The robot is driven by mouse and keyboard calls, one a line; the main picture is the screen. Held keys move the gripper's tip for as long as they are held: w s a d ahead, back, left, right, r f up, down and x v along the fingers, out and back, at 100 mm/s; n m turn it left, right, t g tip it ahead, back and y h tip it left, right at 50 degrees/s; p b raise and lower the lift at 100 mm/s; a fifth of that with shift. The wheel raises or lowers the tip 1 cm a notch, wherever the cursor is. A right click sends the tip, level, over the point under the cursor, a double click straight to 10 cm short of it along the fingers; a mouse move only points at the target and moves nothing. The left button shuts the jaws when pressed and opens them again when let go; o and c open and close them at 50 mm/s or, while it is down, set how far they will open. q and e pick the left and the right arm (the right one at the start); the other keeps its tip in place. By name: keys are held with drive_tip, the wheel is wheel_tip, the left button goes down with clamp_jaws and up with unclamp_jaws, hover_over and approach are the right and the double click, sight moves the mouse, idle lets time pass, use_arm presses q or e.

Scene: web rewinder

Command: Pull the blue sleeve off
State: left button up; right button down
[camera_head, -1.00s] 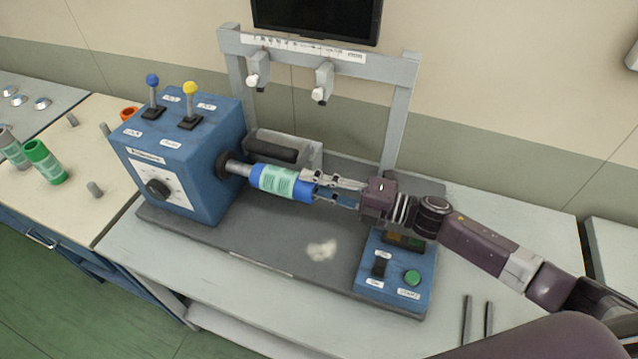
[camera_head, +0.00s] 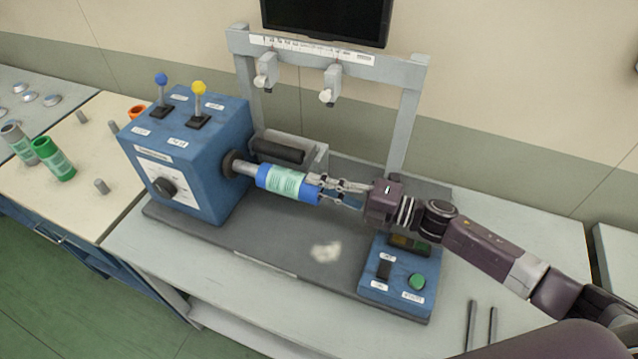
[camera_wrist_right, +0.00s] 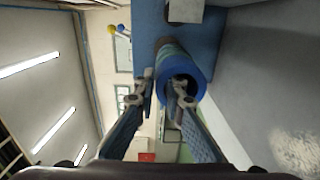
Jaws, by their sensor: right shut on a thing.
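The blue sleeve (camera_head: 285,182) has a pale green printed label around its middle. It sits around the grey shaft (camera_head: 244,168) that sticks out of the blue machine box (camera_head: 187,160). My right gripper (camera_head: 321,188) is at the sleeve's free right end and is shut on it. In the right wrist view, the sleeve's open blue end (camera_wrist_right: 190,82) faces me, with one fingertip at its opening and the other beside its left side. A bare part of the shaft shows between sleeve and box. My left gripper is not in view.
A grey frame (camera_head: 412,105) with two small clamps stands behind the sleeve. A blue control box (camera_head: 400,277) with a green button stands below my right wrist. Green (camera_head: 54,159) and grey sleeves stand on the left bench. The dark base plate (camera_head: 262,238) before the sleeve is mostly clear.

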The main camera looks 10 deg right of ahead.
drive_tip(key=shift+r, duration=0.4)
idle(0.5)
